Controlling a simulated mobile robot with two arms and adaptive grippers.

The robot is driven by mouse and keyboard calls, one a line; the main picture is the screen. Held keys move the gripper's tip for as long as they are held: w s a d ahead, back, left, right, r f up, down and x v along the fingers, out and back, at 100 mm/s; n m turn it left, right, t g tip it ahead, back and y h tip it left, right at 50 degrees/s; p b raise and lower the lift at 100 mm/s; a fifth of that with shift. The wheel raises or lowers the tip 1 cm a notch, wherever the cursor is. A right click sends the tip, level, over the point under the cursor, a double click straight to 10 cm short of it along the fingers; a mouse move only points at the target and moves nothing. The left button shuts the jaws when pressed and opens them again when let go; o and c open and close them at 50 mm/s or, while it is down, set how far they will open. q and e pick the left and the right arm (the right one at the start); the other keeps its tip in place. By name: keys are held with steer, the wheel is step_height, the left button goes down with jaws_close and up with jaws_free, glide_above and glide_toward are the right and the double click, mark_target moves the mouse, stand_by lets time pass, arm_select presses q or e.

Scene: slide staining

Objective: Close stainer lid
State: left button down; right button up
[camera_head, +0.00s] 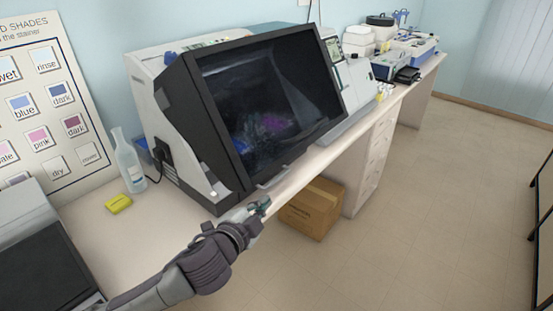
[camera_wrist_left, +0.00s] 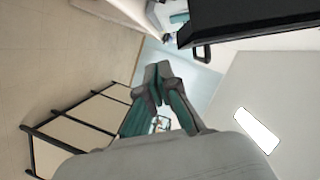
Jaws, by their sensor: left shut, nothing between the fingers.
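The stainer (camera_head: 186,142) is a white and black machine on the bench in the head view. Its lid (camera_head: 265,95) is a large dark see-through panel in a black frame, slanting across the front. I cannot tell whether it sits fully down. In the left wrist view the black lid edge (camera_wrist_left: 250,28) with a dark handle (camera_wrist_left: 206,53) is at the upper right. My left gripper (camera_head: 264,205) is shut and empty, just below and in front of the lid, apart from it. It also shows in the left wrist view (camera_wrist_left: 157,72).
A clear bottle (camera_head: 129,163) and a yellow block (camera_head: 118,203) stand left of the stainer. Other lab devices (camera_head: 383,60) line the bench (camera_head: 330,153) beyond it. A cardboard box (camera_head: 313,208) is under the bench. The floor (camera_head: 425,200) to the right is open.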

arm_select(q)
step_height(320, 180, up, 6)
steer(key=s+d+m, duration=0.1)
steer(key=s, duration=0.2)
steer(key=w+f+p, duration=0.1)
steer(key=w+p, duration=0.1)
steer(key=w, duration=0.3)
steer(key=w+d+f+h+p, duration=0.1)
steer(key=w+f+p, duration=0.1)
steer(key=w, duration=0.4)
steer(key=shift+w+d+f+t+p, duration=0.25)
steer(key=shift+d+f+t+p, duration=0.05)
arm_select(e)
steer(key=r, duration=0.5)
steer(key=shift+s+r, duration=0.1)
steer(key=shift+s, duration=0.2)
arm_select(q)
steer(key=shift+m, duration=0.3)
